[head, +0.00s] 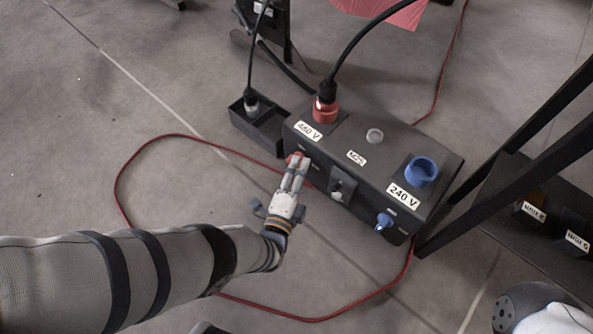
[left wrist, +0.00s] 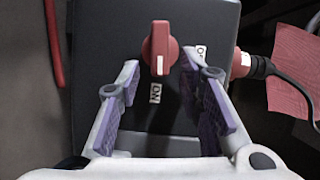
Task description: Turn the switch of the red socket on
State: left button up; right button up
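The red switch (left wrist: 159,48) is a knob on the dark box's side face; its white mark points down toward the "ON" label (left wrist: 155,93). A small gap shows on both sides. In the head view, my left gripper (head: 297,161) covers most of the switch. The red socket (head: 325,110) is on the box top by the "460 V" label, with a black plug in it. My right gripper is not visible.
The power box (head: 384,152) stands on the grey floor. It also carries a blue socket (head: 421,171) and a blue switch (head: 384,221). A red cable (head: 150,143) loops around it. A dark frame (head: 535,128) stands at right.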

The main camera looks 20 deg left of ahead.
pick_arm(q)
jog(key=s, duration=1.2)
jog(key=shift+d+r, duration=0.25)
jog(key=shift+r, duration=0.05)
jog(key=shift+o, duration=0.3)
